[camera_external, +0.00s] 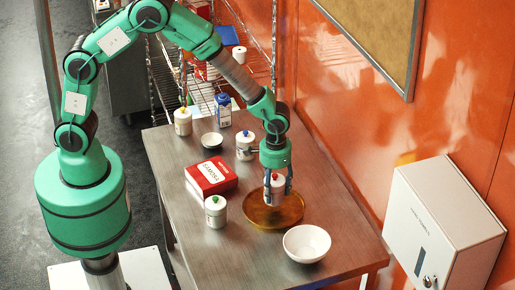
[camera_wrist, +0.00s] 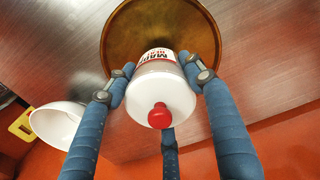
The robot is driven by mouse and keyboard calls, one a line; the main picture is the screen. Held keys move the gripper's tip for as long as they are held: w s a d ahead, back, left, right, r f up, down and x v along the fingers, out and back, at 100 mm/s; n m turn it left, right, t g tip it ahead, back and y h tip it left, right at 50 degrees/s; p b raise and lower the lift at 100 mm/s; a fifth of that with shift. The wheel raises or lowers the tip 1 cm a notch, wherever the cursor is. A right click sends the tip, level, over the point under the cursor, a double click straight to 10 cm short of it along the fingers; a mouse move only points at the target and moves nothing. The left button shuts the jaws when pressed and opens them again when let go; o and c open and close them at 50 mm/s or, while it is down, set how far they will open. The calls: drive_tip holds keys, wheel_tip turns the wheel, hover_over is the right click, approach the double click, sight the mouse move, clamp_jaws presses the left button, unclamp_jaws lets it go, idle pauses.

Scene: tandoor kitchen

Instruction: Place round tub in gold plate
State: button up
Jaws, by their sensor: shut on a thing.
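The round tub (camera_external: 277,188) is white with a red knob on its lid and dark lettering on its side. My gripper (camera_external: 277,178) is shut on it, upright, over the gold plate (camera_external: 262,217). In the wrist view the tub (camera_wrist: 160,90) sits between the blue fingers of my gripper (camera_wrist: 158,82), with the plate (camera_wrist: 122,45) behind it. I cannot tell whether the tub's base touches the plate.
A white bowl (camera_external: 307,243) stands just in front of the plate. A green-knobbed tub (camera_external: 215,211) and a red box (camera_external: 211,176) stand to its left. The table's right side is clear.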

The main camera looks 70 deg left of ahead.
sight(275, 174)
drive_tip(key=shift+f, duration=1.65)
drive_tip(key=shift+f, duration=0.15)
drive_tip(key=o, duration=1.4)
wheel_tip(275, 174, up, 12)
drive_tip(key=shift+r+p, duration=0.1)
drive_tip(key=shift+p, duration=0.45)
